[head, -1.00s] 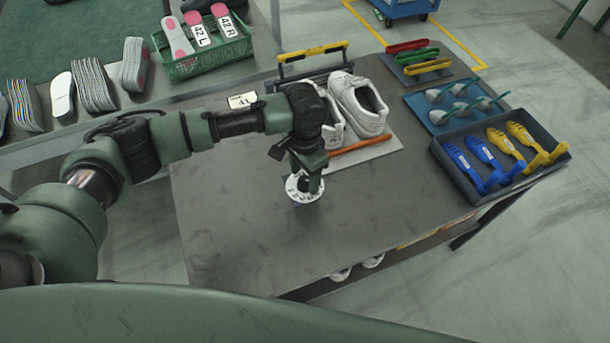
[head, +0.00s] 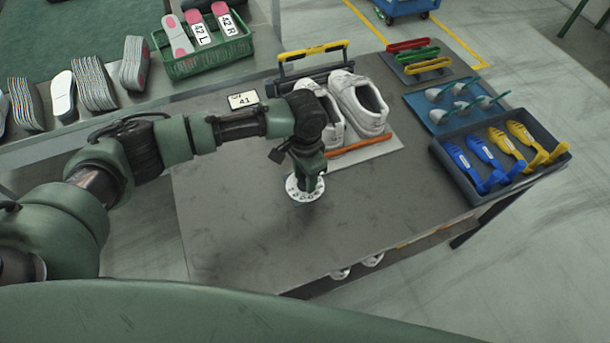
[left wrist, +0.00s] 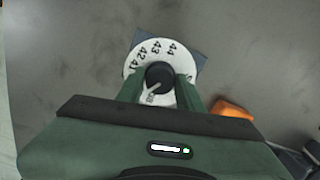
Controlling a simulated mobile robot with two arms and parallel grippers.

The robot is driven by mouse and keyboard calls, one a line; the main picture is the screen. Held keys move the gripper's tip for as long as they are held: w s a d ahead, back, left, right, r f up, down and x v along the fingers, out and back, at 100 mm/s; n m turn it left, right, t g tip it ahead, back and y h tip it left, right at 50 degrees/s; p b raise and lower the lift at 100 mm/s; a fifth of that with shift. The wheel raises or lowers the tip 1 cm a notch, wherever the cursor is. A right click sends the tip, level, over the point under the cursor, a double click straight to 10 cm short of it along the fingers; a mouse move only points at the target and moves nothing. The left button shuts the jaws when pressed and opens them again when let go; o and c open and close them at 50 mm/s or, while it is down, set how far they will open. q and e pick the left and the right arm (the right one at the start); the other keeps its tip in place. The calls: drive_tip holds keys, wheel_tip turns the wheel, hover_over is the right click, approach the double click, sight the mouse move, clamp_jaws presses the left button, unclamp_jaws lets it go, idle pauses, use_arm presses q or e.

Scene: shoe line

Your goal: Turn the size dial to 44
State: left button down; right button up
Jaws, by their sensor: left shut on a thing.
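The size dial (head: 296,194) is a white disc with dark numbers, flat on the grey table in front of the white shoes. In the left wrist view the dial (left wrist: 137,60) shows 42, 43 and 44 along its far edge, on a dark blue-grey base. Its round black knob (left wrist: 159,72) is between the fingers of my left gripper (head: 308,186), which is shut on it from above. The near part of the dial is hidden by the gripper. A small white card (head: 243,100) at the table's back left reads 41. My right gripper is not in view.
White shoes (head: 360,108) stand on a pale board with an orange bar behind the dial. A dark tray (head: 450,178) of blue and yellow shoe trees is at the right. A green crate (head: 200,62) stands at the back left. The table's front is clear.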

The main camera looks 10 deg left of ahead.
use_arm(q)
drive_tip(key=m+p, duration=0.2)
drive_tip(key=shift+r+m, duration=0.15)
drive_tip(key=shift+m, duration=0.15)
drive_tip(key=m+p, duration=0.1)
drive_tip(key=m, duration=0.2)
drive_tip(key=shift+m+p, duration=0.3)
drive_tip(key=shift+p, duration=0.1)
drive_tip(key=m+p, duration=0.1)
drive_tip(key=m, duration=0.2)
drive_tip(key=shift+m, duration=0.4)
drive_tip(key=m, duration=0.3)
drive_tip(key=shift+m+p, duration=0.3)
drive_tip(key=m, duration=0.3)
drive_tip(key=shift+m, duration=0.3)
drive_tip(key=m, duration=0.4)
drive_tip(key=shift+m, duration=0.3)
drive_tip(key=m, duration=0.4)
drive_tip(key=shift+b, duration=0.4)
drive_tip(key=shift+m, duration=1.8)
